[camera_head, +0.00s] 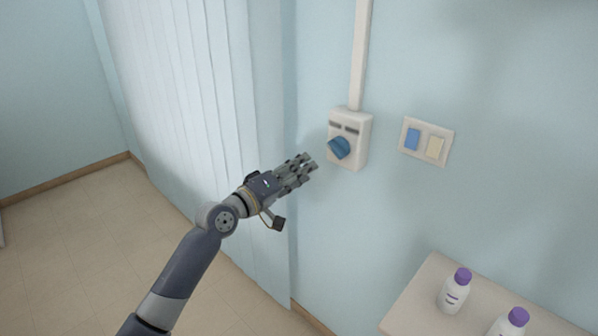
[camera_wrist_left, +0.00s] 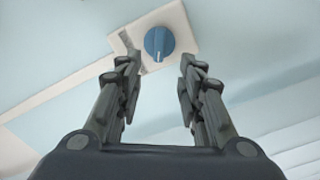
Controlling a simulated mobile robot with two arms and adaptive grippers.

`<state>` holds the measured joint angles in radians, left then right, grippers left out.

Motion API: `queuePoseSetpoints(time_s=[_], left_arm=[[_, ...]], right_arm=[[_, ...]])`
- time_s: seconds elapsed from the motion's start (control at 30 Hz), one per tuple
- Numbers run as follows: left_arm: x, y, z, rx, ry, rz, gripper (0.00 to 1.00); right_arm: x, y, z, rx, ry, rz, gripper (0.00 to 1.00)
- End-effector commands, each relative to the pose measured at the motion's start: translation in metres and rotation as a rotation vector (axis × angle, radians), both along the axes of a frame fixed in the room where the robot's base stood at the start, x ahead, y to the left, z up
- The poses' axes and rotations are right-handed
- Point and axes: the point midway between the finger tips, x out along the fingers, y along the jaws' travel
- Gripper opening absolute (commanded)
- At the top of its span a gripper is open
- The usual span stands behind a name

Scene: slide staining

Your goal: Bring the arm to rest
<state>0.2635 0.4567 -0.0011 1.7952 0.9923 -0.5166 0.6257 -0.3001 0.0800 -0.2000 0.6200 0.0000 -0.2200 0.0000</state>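My left arm reaches in from the lower left of the head view. Its gripper (camera_head: 309,162) is close to a white wall box with a blue knob (camera_head: 340,148), just left of the knob and apart from it. In the left wrist view my left gripper (camera_wrist_left: 158,75) has its two fingers spread wide with nothing between them. The blue knob (camera_wrist_left: 159,44) shows beyond the fingertips on its white box (camera_wrist_left: 182,22). My right gripper is in neither view.
A wall plate (camera_head: 427,141) with a blue and a cream rocker switch is right of the box. White vertical blinds (camera_head: 190,90) hang behind the arm. A pale table (camera_head: 410,300) at the lower right holds two white bottles with purple caps (camera_head: 455,291). Floor at left is clear.

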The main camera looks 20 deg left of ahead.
Motion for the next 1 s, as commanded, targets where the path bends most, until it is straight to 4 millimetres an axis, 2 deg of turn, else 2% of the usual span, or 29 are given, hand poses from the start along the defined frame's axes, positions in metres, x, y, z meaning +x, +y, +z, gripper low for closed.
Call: queuePoseSetpoints(time_s=[0.5,0.57,0.63,0.67,0.77,0.87,0.9,0.97,1.0], left_arm=[[-0.002,0.001,0.000,0.000,0.001,0.000,0.35],[-0.001,0.001,-0.006,0.005,0.007,0.003,0.35],[0.001,0.004,-0.022,0.019,0.030,0.016,0.35],[0.002,0.006,-0.034,0.029,0.045,0.025,0.35],[0.003,0.014,-0.091,0.085,0.117,0.061,0.35],[-0.004,0.023,-0.165,0.171,0.213,0.096,0.35],[-0.009,0.027,-0.196,0.209,0.252,0.108,0.35],[-0.021,0.030,-0.240,0.268,0.310,0.116,0.35],[-0.030,0.032,-0.270,0.308,0.350,0.119,0.35]], right_arm=[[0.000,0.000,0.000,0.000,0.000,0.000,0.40],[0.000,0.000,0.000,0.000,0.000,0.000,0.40],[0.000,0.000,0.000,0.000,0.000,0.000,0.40],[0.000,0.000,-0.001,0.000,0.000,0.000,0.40],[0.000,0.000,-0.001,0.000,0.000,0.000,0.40],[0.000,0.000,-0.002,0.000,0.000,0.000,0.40],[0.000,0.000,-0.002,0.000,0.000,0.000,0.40],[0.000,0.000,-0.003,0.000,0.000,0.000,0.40],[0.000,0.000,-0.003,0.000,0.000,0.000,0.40]])
